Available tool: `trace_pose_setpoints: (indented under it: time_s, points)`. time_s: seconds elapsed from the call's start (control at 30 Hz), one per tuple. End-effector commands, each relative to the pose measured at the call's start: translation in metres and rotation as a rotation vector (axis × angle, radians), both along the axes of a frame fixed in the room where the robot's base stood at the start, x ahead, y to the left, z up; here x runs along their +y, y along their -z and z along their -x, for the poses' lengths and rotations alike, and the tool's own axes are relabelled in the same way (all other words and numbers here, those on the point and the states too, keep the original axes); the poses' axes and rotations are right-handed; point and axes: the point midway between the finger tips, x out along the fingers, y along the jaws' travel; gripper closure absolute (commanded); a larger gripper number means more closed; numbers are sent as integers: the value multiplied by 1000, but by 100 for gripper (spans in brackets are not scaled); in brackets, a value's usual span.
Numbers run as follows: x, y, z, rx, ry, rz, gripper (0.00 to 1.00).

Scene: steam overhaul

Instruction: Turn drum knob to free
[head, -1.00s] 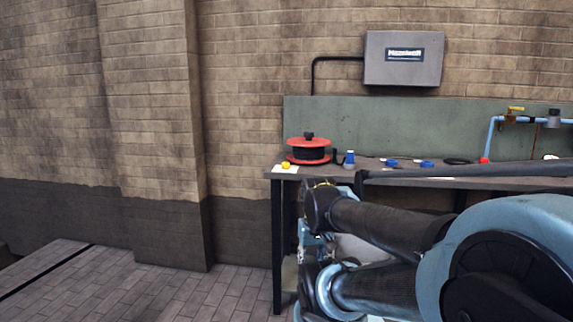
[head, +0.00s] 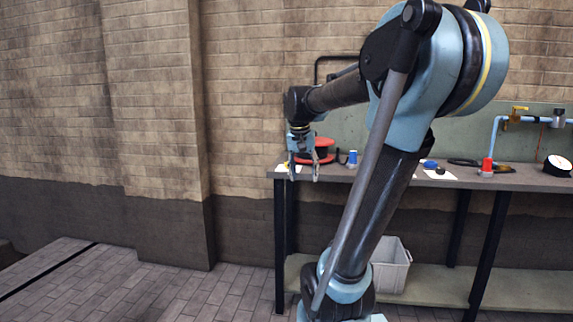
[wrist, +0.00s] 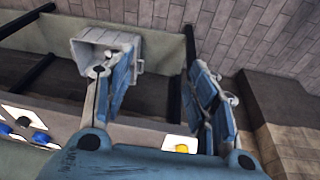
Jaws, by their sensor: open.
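The red drum (head: 325,145) stands at the left end of the workbench in the head view. My wrist and gripper partly cover it, and the dark knob on its top is hidden. My gripper (head: 304,176) hangs fingers down in front of the drum, near the bench's left front corner. Its two fingers are apart with nothing between them. In the wrist view my gripper (wrist: 165,90) is also open and empty. The drum cannot be seen there.
The workbench (head: 520,181) carries a blue-capped item (head: 352,158), a red-topped fitting (head: 487,166) and a gauge (head: 557,165). A yellow piece (wrist: 181,148) lies on a white card. A pale bin (head: 391,266) sits on the lower shelf. Floor to the left is clear.

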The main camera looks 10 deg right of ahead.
Motion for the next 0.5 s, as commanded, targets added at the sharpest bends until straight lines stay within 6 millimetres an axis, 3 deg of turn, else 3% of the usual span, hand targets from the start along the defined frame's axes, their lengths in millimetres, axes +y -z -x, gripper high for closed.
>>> trace_pose_setpoints:
  time_s: [0.03,0.2,0.5]
  points:
    - [2,-12,-19,-4,24,3,47]
    - [9,-44,-78,-26,120,16,47]
    - [27,-86,-183,-75,290,35,47]
